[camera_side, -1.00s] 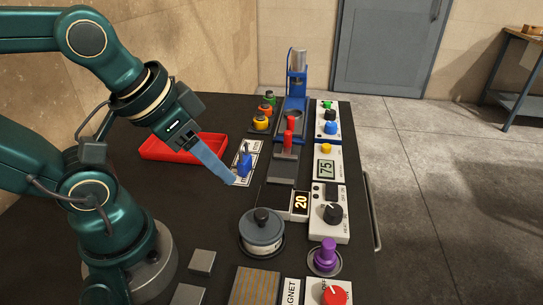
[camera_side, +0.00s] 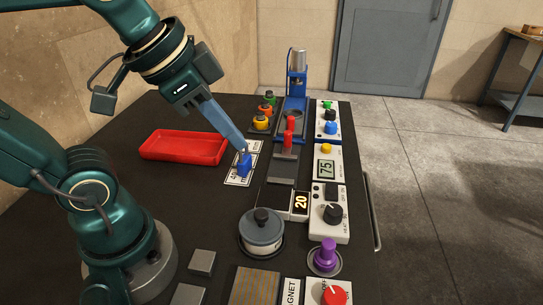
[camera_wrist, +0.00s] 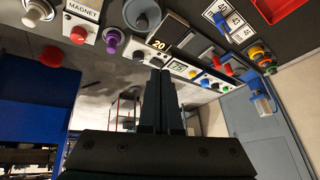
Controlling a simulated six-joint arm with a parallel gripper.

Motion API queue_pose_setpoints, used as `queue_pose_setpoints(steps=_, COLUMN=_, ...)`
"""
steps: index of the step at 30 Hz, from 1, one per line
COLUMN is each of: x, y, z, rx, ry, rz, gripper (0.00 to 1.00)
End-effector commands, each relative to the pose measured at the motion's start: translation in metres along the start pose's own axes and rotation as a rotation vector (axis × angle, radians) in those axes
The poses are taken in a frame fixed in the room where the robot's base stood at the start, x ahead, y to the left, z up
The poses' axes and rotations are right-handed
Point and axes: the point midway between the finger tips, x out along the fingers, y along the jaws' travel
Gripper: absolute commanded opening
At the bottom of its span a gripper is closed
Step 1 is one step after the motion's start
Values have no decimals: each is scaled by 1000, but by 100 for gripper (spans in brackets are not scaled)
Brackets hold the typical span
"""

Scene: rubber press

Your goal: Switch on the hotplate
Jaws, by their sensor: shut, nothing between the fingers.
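A lidded grey pot (camera_side: 262,228) stands on a round dark plate in the side view, and it also shows in the wrist view (camera_wrist: 142,14). To its right is a white control panel (camera_side: 325,236) marked HEAT, with a black knob (camera_side: 333,213) and a dark switch (camera_side: 332,190). A display (camera_side: 300,202) beside it reads 20, also in the wrist view (camera_wrist: 157,43). My gripper (camera_side: 241,147) is shut and empty, pointing down near a blue piece (camera_side: 243,166) on a white labelled card. I cannot tell if it touches that piece. It is apart from the panel.
A red tray (camera_side: 184,146) lies left of my gripper. A blue press (camera_side: 296,95) and coloured buttons stand at the back. A panel reading 75 (camera_side: 325,169) is behind the HEAT panel. A purple knob (camera_side: 326,255) and red dial (camera_side: 333,294) are in front.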

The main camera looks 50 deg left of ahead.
Motion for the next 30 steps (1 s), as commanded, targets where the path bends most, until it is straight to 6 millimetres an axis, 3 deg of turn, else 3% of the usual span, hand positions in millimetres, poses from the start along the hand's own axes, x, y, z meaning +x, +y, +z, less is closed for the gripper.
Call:
queue_pose_setpoints(steps=3, x=-3, y=-6, z=-32, rx=113, ry=-11, rz=28, gripper=0)
queue_pose_setpoints(steps=8, x=2, y=-12, z=-67, rx=238, ry=-27, rz=66, gripper=0)
queue_pose_setpoints(steps=15, x=26, y=-22, z=-110, rx=381, ry=-56, rz=130, gripper=0)
queue_pose_setpoints(steps=22, x=64, y=-31, z=-135, rx=448, ry=-94, rz=190, gripper=0)
queue_pose_setpoints(steps=30, x=100, y=-34, z=-136, rx=432, ry=-151, rz=234, gripper=0)
